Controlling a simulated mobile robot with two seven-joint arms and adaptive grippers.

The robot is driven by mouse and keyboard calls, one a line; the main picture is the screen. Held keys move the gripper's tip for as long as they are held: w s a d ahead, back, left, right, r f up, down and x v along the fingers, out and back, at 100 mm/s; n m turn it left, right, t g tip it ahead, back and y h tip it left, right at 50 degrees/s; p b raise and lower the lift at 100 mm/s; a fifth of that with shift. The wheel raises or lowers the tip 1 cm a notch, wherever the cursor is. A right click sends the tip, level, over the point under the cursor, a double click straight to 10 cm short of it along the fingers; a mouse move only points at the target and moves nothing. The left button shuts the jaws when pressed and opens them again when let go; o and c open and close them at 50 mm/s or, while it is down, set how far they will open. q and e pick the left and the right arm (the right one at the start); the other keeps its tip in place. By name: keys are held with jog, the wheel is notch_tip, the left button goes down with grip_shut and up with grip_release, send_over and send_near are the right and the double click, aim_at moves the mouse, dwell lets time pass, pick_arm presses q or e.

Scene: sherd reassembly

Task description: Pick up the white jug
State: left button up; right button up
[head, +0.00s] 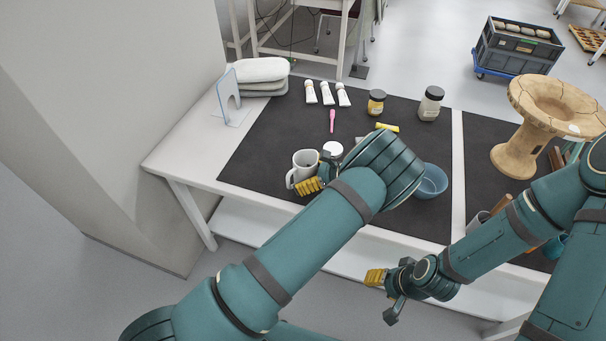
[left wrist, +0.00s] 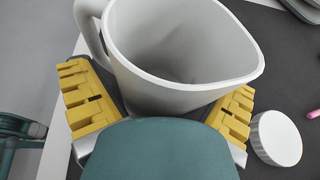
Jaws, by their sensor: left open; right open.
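The white jug (head: 305,160) stands upright on the dark mat near the table's front edge, its handle toward the left. It fills the middle of the left wrist view (left wrist: 180,50), with its opening facing up and empty inside. My left gripper (left wrist: 160,108) is open, with its yellow finger pads on either side of the jug's lower body. I cannot tell whether the pads touch it. In the head view my left gripper (head: 318,178) is partly hidden by my arm. My right gripper (head: 383,294) is open and empty, in front of the table.
A white round lid or jar (left wrist: 276,138) stands close right of the jug. A blue bowl (head: 432,182) is further right. A large tan vessel (head: 520,150) stands at right.

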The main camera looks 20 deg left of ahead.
pick_arm(q)
jog(key=c, duration=1.3)
jog(key=shift+r, duration=0.2)
